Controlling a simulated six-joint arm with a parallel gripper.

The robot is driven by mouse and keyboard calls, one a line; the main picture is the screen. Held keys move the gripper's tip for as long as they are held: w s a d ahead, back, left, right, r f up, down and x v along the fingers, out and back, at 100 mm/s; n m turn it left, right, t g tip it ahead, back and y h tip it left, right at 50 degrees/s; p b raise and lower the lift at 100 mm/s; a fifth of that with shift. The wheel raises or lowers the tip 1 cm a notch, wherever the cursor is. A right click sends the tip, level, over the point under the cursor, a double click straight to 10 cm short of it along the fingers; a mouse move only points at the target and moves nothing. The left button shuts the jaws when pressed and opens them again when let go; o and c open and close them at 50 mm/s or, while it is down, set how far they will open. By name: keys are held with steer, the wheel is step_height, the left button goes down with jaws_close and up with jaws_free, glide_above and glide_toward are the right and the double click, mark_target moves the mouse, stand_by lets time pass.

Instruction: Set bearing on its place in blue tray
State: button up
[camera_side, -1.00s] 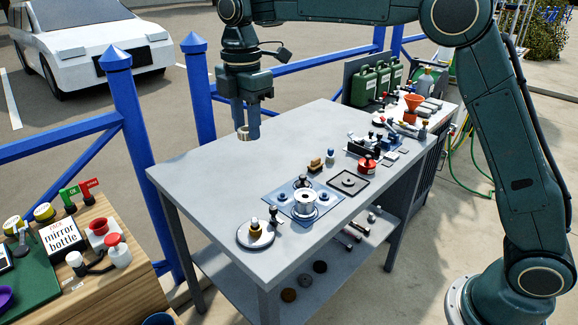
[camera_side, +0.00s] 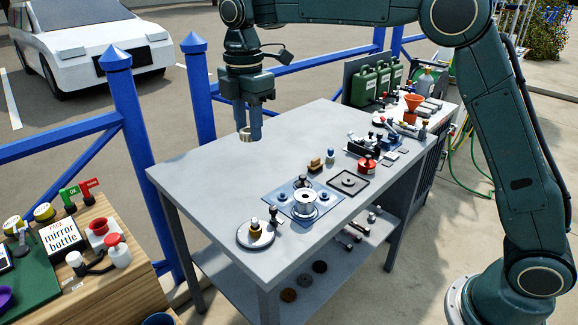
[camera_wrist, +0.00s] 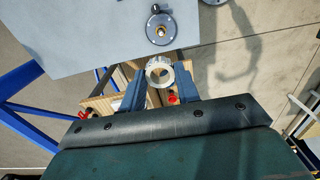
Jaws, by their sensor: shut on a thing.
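My gripper (camera_side: 249,134) is shut on the bearing (camera_side: 245,136), a small silver ring. It holds the ring in the air over the far left part of the bench. In the wrist view the bearing (camera_wrist: 159,85) sits between both fingertips of my gripper (camera_wrist: 160,80), with its open hole showing. The blue tray (camera_side: 327,206) lies flat near the front edge of the bench, to the right of and below my gripper in the side view. A white flanged spool and small round parts stand on the tray. Its bearing place cannot be clearly made out.
A round plate (camera_side: 256,240) with a brass centre stands left of the tray. A dark square tray (camera_side: 361,189), a red can (camera_side: 367,166) and green canisters (camera_side: 364,87) stand farther right. The bench's (camera_side: 205,168) left part is clear. Blue railings (camera_side: 131,130) run behind.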

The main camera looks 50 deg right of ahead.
steer(key=s+d+f+m, duration=0.1)
steer(key=d+f, duration=0.5)
steer(key=d, duration=0.1)
steer(key=s+d+f+m, duration=0.1)
steer(key=d+f+m, duration=0.1)
steer(key=d+f, duration=0.4)
steer(key=s+d+f+m, duration=0.1)
steer(key=d+f, duration=0.5)
steer(key=d, duration=0.3)
steer(key=shift+d+f, duration=0.4)
steer(key=shift+f, duration=0.15)
steer(key=shift+f, duration=2.7)
steer(key=shift+f, duration=0.6)
steer(key=o, duration=0.7)
steer(key=shift+r, duration=0.15)
